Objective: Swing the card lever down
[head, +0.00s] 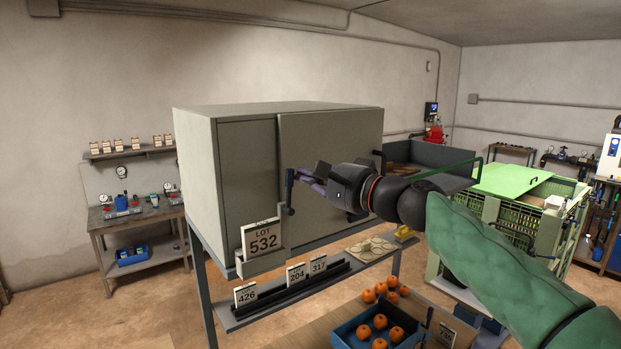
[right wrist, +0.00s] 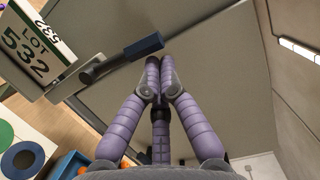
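The card lever (head: 289,191) is a dark handle on the grey cabinet's front, beside the LOT 532 card (head: 262,238). It stands roughly upright, its handle end above its pivot. In the right wrist view its dark blue grip (right wrist: 143,46) and grey arm lie beside the card (right wrist: 32,45). My right gripper (head: 299,175) has purple fingers close to the upper end of the lever. In the right wrist view its fingertips (right wrist: 160,62) are together with nothing visible between them, right by the grip; I cannot tell whether they touch it. My left gripper is not in view.
The cabinet (head: 330,140) stands on a frame with a lower shelf holding cards 426, 204 and 317 (head: 318,265). A blue crate (head: 345,338) with orange fruit is below. A green slatted crate (head: 510,185) stands at right, a workbench (head: 135,218) at left.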

